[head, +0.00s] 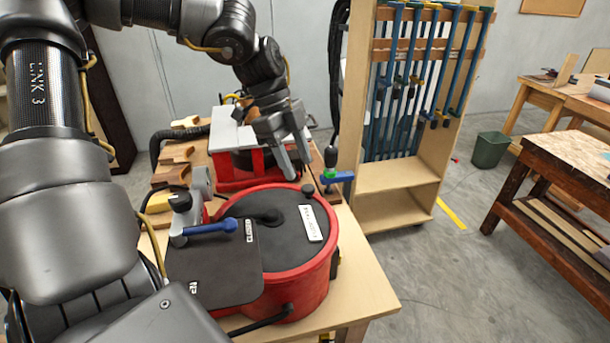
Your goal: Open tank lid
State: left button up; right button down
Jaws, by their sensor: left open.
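A round red tank (300,291) stands on the wooden table, with a dark round lid (285,250) lying flat on its top. The lid has a white label (310,223) and a small black knob (307,189) at its far rim. A blue lever (210,228) sits on a grey fitting at the left, above a flat dark plate (215,265). My left gripper (297,168) is open and empty, pointing down just above the far edge of the lid, near the black knob. I cannot tell whether a finger touches it. My right gripper is not in view.
Behind the tank is a red and white machine (232,135), with wooden pieces (172,165) to its left. A blue-handled part (337,177) lies right of the gripper. A clamp rack (400,188) stands behind. The table's front right corner (365,295) is clear.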

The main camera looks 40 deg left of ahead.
aim_at(308, 187)
pick_arm(q)
jog(key=x, duration=0.3)
jog(key=shift+a+f+p, duration=0.1)
jog(key=shift+f+p, duration=0.3)
jog(key=shift+f, duration=0.05)
jog(key=shift+w+d+f, duration=0.1)
jog(key=shift+d+f, duration=0.15)
jog(key=shift+d, duration=0.75)
jog(key=shift+a+f, duration=0.1)
jog(key=shift+a, duration=0.4)
jog(key=shift+f, duration=0.1)
jog(key=c, duration=0.4)
jog(key=shift+d, duration=0.1)
jog(key=shift+c, duration=1.2)
jog(key=shift+d, duration=0.1)
jog(key=shift+c, duration=1.2)
grip_shut()
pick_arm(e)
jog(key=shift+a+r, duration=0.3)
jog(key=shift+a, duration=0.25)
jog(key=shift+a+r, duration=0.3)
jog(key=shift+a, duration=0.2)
